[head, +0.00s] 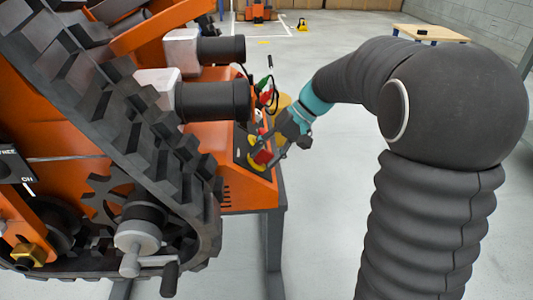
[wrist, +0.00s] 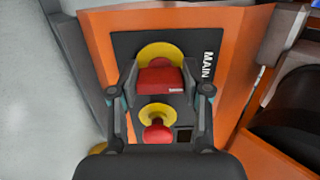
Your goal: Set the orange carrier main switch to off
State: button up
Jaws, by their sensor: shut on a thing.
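The orange carrier (head: 240,195) stands at the left in the head view. Its black switch panel (wrist: 125,45), lettered MAIN, fills the middle of the wrist view. The main switch (wrist: 160,78) has a red handle on a round yellow plate. The handle lies crosswise in the wrist view, roughly square to the line of lettering. My gripper (wrist: 161,92) is shut on this red handle, one finger at each side. No on or off marks can be read beside the switch. In the head view my gripper (head: 268,148) partly covers the panel.
A red mushroom button (wrist: 157,130) on a yellow ring sits just below the switch, between my fingers. Black tracks (head: 110,120) and two dark cylinders (head: 215,101) crowd the left. Red and green connectors (head: 265,85) lie behind the panel. The floor at right is open.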

jog(key=o, duration=1.2)
jog(key=shift+c, duration=0.2)
jog(key=v, duration=1.2)
